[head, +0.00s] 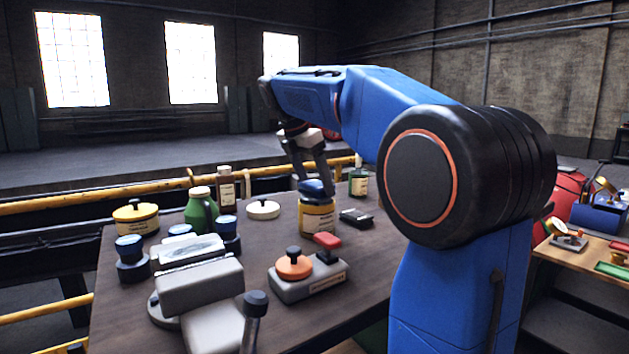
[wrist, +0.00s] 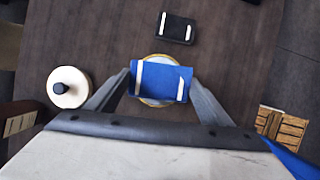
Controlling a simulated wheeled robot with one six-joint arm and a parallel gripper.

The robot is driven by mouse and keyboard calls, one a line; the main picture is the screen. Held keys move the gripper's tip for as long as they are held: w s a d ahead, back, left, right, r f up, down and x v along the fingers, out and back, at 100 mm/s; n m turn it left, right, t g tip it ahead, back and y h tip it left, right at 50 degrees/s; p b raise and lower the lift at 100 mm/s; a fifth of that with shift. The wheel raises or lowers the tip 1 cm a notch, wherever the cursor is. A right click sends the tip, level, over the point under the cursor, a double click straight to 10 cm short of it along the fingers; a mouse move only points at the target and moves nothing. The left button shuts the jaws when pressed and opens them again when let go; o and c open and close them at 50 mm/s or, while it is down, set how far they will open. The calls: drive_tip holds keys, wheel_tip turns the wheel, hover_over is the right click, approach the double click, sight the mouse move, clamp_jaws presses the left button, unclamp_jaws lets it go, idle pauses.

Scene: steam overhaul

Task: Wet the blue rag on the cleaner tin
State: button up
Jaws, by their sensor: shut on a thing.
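The blue rag (wrist: 162,80) is between the fingers of my gripper (wrist: 160,88). In the head view the rag (head: 317,188) sits right at the top of the cleaner tin (head: 317,218), a yellow tin with a pale label. My gripper (head: 316,180) points down and is shut on the rag above the tin. In the wrist view the tin's pale rim (wrist: 158,103) shows around the rag, which covers most of its top. I cannot tell whether the rag presses on the tin or hovers just over it.
A black block (head: 356,217) lies right of the tin. A cream round lidded pot (head: 263,209) stands to its left. A grey base with orange and red knobs (head: 308,278) is in front. Bottles, a yellow pot (head: 136,217) and a vise (head: 201,287) crowd the left side.

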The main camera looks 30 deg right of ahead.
sight(315, 184)
drive_tip(key=shift+f, duration=0.7)
idle(0.7)
idle(0.5)
drive_tip(key=shift+r, duration=3.5)
drive_tip(key=shift+s, duration=0.15)
